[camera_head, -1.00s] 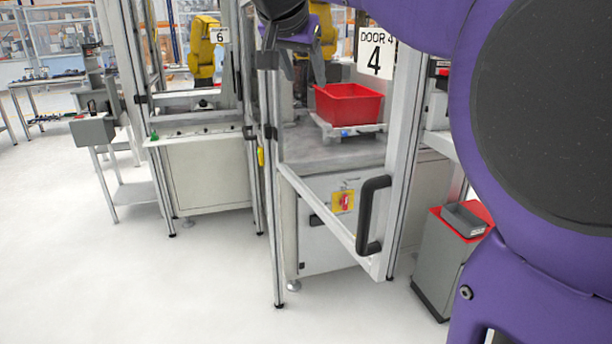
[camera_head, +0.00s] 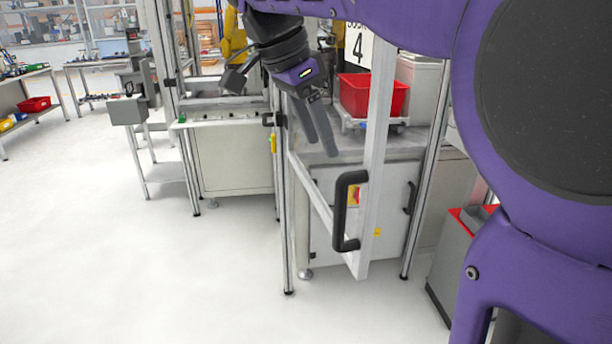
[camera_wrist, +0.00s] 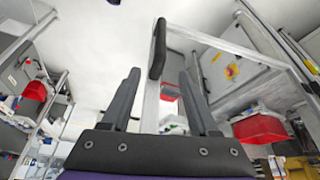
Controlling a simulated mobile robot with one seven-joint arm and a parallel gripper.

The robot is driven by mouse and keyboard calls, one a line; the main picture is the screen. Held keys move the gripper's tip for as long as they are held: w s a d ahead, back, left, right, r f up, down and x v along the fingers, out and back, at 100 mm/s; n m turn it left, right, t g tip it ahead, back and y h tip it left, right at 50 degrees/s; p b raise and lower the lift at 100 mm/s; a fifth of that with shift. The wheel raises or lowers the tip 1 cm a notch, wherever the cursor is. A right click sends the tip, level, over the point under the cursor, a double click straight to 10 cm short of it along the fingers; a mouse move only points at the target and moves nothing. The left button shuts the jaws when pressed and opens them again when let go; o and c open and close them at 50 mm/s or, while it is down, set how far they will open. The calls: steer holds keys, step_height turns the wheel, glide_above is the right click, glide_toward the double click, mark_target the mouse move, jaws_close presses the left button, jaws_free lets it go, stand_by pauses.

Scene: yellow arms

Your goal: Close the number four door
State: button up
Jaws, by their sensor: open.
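The number four door (camera_head: 372,140) stands swung open toward me, with a light metal frame and a white sign (camera_head: 358,44) marked 4. Its black handle (camera_head: 345,212) is upright on the frame's free edge. My gripper (camera_head: 322,135) is open and empty, above and a little left of the handle in the head view, pointing down. In the wrist view the handle (camera_wrist: 158,48) and the frame post (camera_wrist: 150,105) appear between the two fingers (camera_wrist: 155,85), with the handle beyond the tips. No contact shows.
A red bin (camera_head: 372,95) sits on the cell's table behind the door. A grey cabinet with a red top (camera_head: 462,245) stands at the right. A neighbouring cell (camera_head: 232,158) is at the left. The white floor (camera_head: 130,270) in front is clear.

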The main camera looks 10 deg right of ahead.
mark_target(346, 208)
steer(key=b+x, duration=0.3)
steer(key=x, duration=1.4)
steer(key=shift+f, duration=0.15)
jaws_close()
stand_by(0.8)
